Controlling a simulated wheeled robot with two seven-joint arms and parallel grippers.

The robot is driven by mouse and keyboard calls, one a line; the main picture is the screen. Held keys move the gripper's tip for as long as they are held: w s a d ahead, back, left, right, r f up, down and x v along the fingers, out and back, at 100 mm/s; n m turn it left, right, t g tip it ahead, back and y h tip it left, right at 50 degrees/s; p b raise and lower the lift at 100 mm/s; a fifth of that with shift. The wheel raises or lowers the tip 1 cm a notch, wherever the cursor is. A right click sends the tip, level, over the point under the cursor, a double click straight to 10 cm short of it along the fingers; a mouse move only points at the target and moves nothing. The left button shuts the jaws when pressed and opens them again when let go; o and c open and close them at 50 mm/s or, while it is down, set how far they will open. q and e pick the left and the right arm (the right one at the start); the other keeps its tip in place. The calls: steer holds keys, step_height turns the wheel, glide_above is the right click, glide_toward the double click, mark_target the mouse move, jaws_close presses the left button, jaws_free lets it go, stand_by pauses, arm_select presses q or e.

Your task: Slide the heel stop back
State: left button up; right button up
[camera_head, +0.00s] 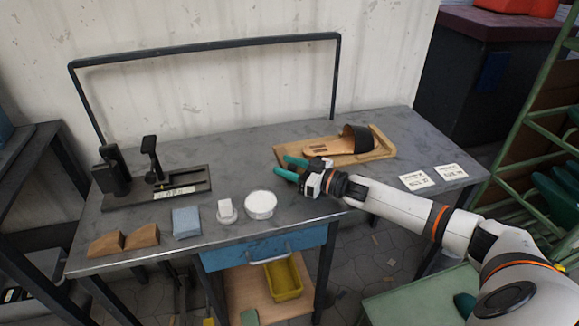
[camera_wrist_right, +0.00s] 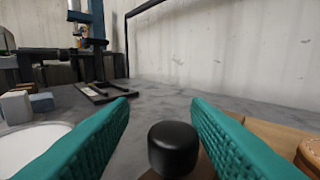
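I cannot tell for sure which part is the heel stop. A wooden board (camera_head: 384,150) at the back right of the table holds a tan sandal sole (camera_head: 343,146) with a black curved piece (camera_head: 356,138) at its right end. My right gripper (camera_head: 287,167) is open at the board's left end, its teal fingers pointing left. In the right wrist view, a short black knob (camera_wrist_right: 173,148) stands between the parted fingers (camera_wrist_right: 164,125), with gaps on both sides. The knob is hidden in the head view. My left gripper is out of view.
A black fixture (camera_head: 178,187) with upright posts stands at the back left. Along the front lie wooden blocks (camera_head: 142,237), a blue-grey block (camera_head: 186,222), a white piece (camera_head: 226,211) and a round white dish (camera_head: 260,205). Two printed cards (camera_head: 417,181) lie at the right.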

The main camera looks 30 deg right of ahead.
steer(key=shift+d, duration=0.15)
steer(key=shift+s+d, duration=0.1)
steer(key=shift+s, duration=0.1)
steer(key=v, duration=0.6)
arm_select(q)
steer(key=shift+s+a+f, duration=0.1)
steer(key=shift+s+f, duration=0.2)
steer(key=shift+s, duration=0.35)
arm_select(e)
steer(key=shift+s+d, duration=0.2)
steer(key=shift+s, duration=0.25)
